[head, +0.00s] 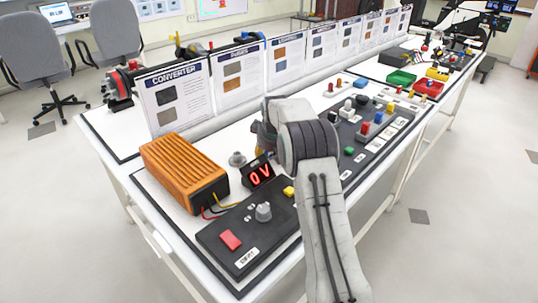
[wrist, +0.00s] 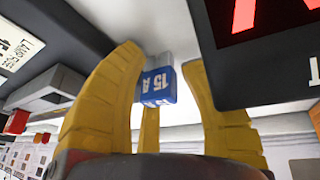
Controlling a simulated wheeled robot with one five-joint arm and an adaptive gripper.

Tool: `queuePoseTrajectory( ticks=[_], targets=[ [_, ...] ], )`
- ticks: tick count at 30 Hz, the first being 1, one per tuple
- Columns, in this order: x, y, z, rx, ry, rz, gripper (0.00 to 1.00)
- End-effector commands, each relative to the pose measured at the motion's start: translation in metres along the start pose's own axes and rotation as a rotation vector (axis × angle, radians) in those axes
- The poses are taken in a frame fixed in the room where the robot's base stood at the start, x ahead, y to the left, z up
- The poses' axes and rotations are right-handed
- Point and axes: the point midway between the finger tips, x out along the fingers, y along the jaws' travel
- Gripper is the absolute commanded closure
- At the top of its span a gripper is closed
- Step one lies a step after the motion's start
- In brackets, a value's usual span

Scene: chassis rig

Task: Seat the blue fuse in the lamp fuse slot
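In the wrist view the blue fuse (wrist: 158,86), marked 15 A with a grey end, sits between the yellow fingers of my gripper (wrist: 160,68). The fingers close in around it from both sides, with a thinner yellow finger below it; part of the fuse is hidden by them. At the wrist view's left, a dark panel carries a white label (wrist: 18,45), partly cut off, above a grey block (wrist: 50,95). I cannot tell which opening is the lamp fuse slot.
The red-digit display (head: 260,173) stands close to my arm and fills the wrist view's upper right. An orange power supply (head: 184,168) is left of it. A dark control panel (head: 245,245) lies in front. Panels with coloured parts (head: 375,130) lie beyond my arm.

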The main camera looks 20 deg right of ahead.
Motion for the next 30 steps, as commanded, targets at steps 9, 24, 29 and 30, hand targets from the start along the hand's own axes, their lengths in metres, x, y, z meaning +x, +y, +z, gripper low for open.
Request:
queuePoseTrajectory(
  ticks=[9, 24, 29, 30],
  targets=[
    [-0.0001, 0.0000, 0.0000, 0.000, 0.000, 0.000, 0.90],
    [-0.0009, -0.0001, -0.0002, 0.000, 0.000, 0.000, 1.00],
    [-0.0063, -0.0011, -0.0022, 0.000, 0.001, -0.001, 1.00],
    [-0.0087, -0.0016, -0.0030, 0.000, 0.001, -0.001, 1.00]
  ],
)
